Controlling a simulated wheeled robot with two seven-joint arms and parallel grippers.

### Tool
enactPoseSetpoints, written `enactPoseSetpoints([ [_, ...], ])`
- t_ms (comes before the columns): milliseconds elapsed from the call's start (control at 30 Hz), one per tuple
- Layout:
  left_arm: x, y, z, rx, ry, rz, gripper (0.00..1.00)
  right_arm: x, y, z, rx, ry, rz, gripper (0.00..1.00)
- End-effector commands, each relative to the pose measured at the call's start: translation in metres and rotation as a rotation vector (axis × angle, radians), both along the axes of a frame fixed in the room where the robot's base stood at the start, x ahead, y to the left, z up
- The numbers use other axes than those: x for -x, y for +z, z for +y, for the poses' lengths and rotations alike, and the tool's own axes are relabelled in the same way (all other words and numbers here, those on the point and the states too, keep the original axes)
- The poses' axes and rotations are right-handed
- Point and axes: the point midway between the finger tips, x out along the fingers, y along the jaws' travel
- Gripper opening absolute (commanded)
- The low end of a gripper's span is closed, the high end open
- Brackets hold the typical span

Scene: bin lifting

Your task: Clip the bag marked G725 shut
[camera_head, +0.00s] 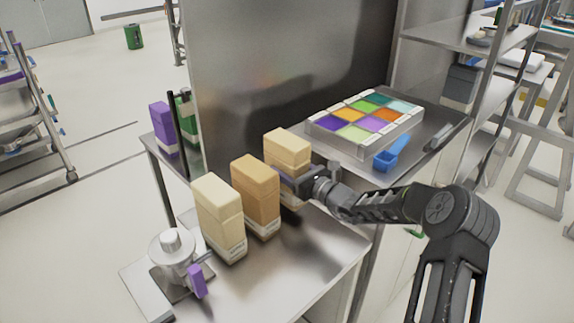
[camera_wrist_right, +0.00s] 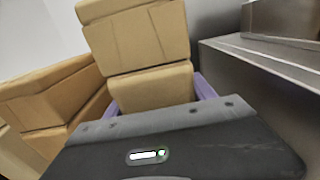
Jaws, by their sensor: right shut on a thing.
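Three tan paper bags with folded tops stand in a row on the steel table: a pale near bag (camera_head: 220,215), a browner middle bag (camera_head: 256,197) and a far bag (camera_head: 287,150). Their labels are too small to read, so I cannot tell which is G725. My right gripper (camera_head: 297,183) is at the far bag, shut on a purple clip (camera_head: 287,174). In the right wrist view the clip (camera_wrist_right: 204,88) shows on both sides of the far bag (camera_wrist_right: 150,88), around its crease; whether it grips the bag is hidden. My left gripper is out of view.
A metal dispenser (camera_head: 172,246) with a purple piece (camera_head: 197,281) stands at the near left corner. The table's front right is clear. A steel panel (camera_head: 270,70) rises behind.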

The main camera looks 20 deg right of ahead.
Motion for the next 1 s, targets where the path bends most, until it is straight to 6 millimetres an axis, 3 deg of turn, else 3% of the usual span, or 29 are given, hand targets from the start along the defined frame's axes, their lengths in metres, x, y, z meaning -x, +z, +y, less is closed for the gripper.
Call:
enactPoseSetpoints([
  [267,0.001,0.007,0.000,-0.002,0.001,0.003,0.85,-0.001,-0.025,0.001,-0.002,0.001,-0.008,0.00],
  [667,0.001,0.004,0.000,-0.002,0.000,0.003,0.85,-0.001,-0.030,0.000,-0.001,0.001,-0.008,0.00],
  [700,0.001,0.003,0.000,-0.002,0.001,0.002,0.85,0.000,-0.035,0.000,0.000,0.000,0.001,0.64],
  [1000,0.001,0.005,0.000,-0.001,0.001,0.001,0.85,0.000,-0.034,0.000,0.001,0.000,0.002,0.85],
])
